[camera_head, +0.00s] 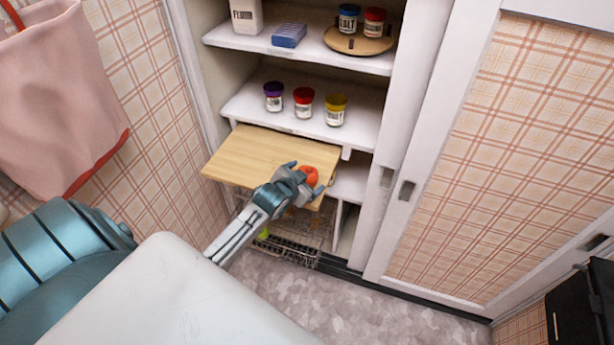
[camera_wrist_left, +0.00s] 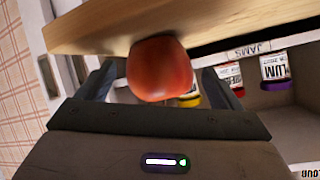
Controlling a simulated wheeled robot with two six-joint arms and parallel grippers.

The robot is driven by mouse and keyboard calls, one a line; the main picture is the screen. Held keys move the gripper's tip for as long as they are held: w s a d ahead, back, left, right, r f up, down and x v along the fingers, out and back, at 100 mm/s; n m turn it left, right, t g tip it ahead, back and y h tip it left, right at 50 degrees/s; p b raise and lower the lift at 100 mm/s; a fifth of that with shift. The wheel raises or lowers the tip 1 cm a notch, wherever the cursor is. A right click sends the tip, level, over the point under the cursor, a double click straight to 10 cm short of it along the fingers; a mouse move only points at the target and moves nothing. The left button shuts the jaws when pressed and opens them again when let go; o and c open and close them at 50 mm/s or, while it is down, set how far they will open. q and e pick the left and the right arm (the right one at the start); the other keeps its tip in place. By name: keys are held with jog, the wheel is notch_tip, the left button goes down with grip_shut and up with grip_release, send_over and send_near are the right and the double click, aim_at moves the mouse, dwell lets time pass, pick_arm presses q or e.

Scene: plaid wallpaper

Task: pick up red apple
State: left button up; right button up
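The red apple (camera_head: 309,175) is at the right front corner of a pull-out wooden board (camera_head: 262,152) in the cupboard. My left gripper (camera_head: 307,180) is at the apple, with a finger on either side of it. In the left wrist view the apple (camera_wrist_left: 160,68) sits between the two spread fingers, in front of the palm, with the board's edge (camera_wrist_left: 120,27) behind it. Whether the fingers touch the apple is not clear. My right gripper is not in view.
Several labelled jars (camera_head: 304,101) stand on the shelf above the board. A higher shelf holds more jars on a round wooden stand (camera_head: 358,41). A wire basket (camera_head: 287,250) is below. A sliding door (camera_head: 440,150) is at right. Floor space is clear in front.

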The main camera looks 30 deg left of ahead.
pick_arm(q)
jog(key=c, duration=1.1)
jog(key=shift+r, duration=0.1)
